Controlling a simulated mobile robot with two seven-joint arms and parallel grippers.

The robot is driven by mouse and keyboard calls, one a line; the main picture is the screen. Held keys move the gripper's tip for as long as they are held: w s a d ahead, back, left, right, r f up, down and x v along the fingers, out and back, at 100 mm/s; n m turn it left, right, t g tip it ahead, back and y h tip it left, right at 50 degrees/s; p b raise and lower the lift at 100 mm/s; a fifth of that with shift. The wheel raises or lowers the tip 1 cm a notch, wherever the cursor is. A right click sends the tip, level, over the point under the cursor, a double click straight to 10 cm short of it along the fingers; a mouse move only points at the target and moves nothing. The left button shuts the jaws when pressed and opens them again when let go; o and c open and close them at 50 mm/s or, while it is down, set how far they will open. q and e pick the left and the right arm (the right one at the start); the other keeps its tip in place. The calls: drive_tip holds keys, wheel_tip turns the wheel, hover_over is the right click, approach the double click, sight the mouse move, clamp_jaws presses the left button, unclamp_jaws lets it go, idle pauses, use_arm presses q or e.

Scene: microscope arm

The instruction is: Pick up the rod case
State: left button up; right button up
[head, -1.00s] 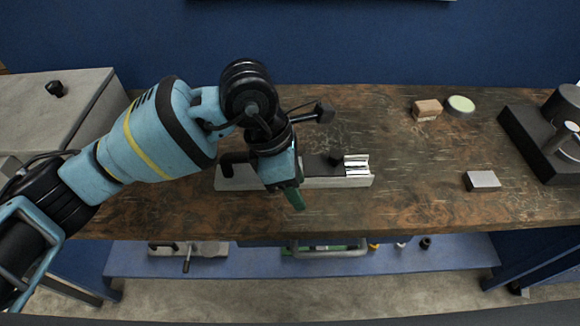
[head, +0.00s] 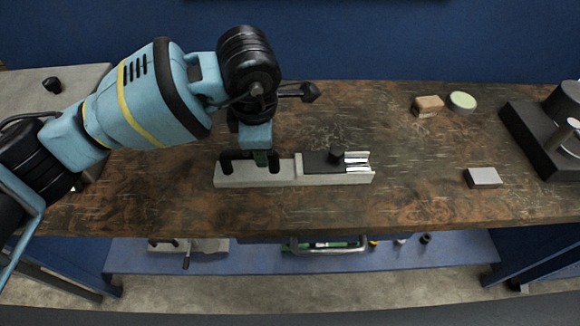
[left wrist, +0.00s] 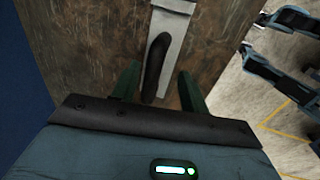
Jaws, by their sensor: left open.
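The rod case (head: 310,178) appears to be the long grey case lying flat on the wooden bench, with a black arched handle (head: 228,160) on its left part. A black piece with a knob and bright metal rods sits at its right end. In the left wrist view the handle (left wrist: 156,62) runs between my green fingers. My left gripper (head: 262,160) is open over the handle's right part, one finger to each side in the wrist view. I cannot tell whether the fingers touch it. My right gripper is not in view.
A brown block (head: 428,106), a pale green round dish (head: 462,101) and a grey block (head: 484,178) lie to the right. A dark microscope-like device (head: 545,140) stands at far right. A blue lower shelf (head: 450,256) holds several items. The bench right of the case is fairly clear.

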sight(241, 172)
use_arm(q)
drive_tip(key=f, duration=0.1)
drive_tip(key=w+f, duration=0.1)
drive_tip(key=f, duration=0.3)
drive_tip(key=shift+w+a, duration=0.25)
drive_tip(key=shift+w, duration=0.05)
drive_tip(key=shift+r, duration=0.1)
clamp_jaws()
drive_tip(key=shift+r, duration=0.1)
idle(0.9)
